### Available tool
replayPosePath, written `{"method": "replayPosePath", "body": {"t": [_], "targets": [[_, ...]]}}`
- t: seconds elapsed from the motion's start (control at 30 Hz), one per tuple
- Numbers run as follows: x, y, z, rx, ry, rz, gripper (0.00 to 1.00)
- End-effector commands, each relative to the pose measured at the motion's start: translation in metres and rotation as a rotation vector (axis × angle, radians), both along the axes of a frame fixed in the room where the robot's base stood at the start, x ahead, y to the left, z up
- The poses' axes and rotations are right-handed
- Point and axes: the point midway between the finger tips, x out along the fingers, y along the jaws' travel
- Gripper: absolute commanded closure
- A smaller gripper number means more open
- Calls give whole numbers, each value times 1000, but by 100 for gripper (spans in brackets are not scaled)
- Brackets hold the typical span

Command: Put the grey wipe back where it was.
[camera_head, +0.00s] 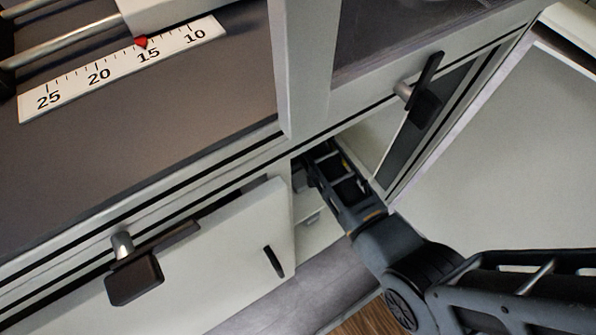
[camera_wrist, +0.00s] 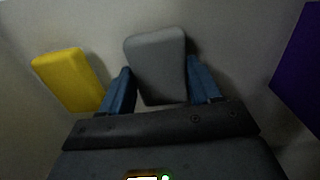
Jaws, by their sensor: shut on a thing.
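The grey wipe (camera_wrist: 157,65) is a rounded grey block held between the two blue fingers of my gripper (camera_wrist: 160,88) in the wrist view. My gripper is shut on it. In the head view my arm reaches down into an open cupboard (camera_head: 376,140) below the machine's front, and the fingers and the wipe are hidden inside it. In the wrist view a pale surface lies behind the wipe; I cannot tell whether the wipe touches it.
A yellow block (camera_wrist: 70,79) is close to the left finger in the wrist view. A purple thing (camera_wrist: 302,65) is at the right edge. In the head view, an open pale door (camera_head: 505,170) stands right of my arm, and a white panel with a black handle (camera_head: 274,262) is left of it.

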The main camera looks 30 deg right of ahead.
Motion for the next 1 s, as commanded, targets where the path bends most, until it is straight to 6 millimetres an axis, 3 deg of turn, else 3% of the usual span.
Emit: {"method": "replayPosePath", "body": {"t": [0.4, 0.43, 0.6, 0.7, 1.0], "targets": [[0, 0, -5, 0, -1, 0, 66], [0, 0, -5, 0, -1, 0, 36], [0, 0, -4, 0, -1, 0, 19], [0, 0, -4, 0, -1, 0, 12], [0, 0, 1, 0, -2, 0, 12]]}}
